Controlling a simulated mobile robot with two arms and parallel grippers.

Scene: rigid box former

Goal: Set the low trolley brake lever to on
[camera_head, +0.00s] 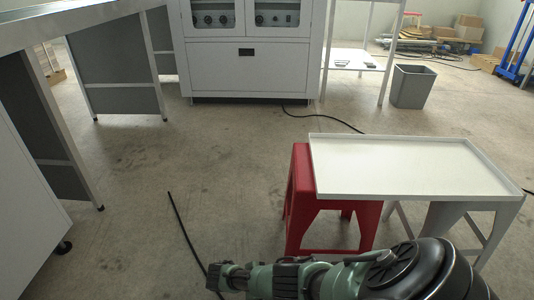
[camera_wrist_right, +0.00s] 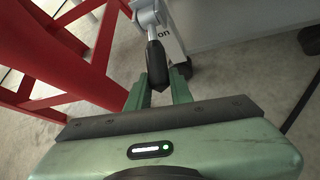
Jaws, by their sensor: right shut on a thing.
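In the right wrist view, the brake lever has a black handle (camera_wrist_right: 156,66) on a grey shaft (camera_wrist_right: 147,18). A pale plate (camera_wrist_right: 172,40) behind it bears the word "on", close to the right of the shaft. My right gripper (camera_wrist_right: 158,88) is shut on the black handle, with one green finger on each side. In the head view my right arm crosses the bottom, and the lever is not visible there. My left gripper is in neither view.
A red stand (camera_head: 301,205) supports the left side of a white tray top (camera_head: 410,165). A red frame (camera_wrist_right: 88,60) is close left of the gripper in the wrist view. A dark wheel (camera_wrist_right: 311,40) is at right.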

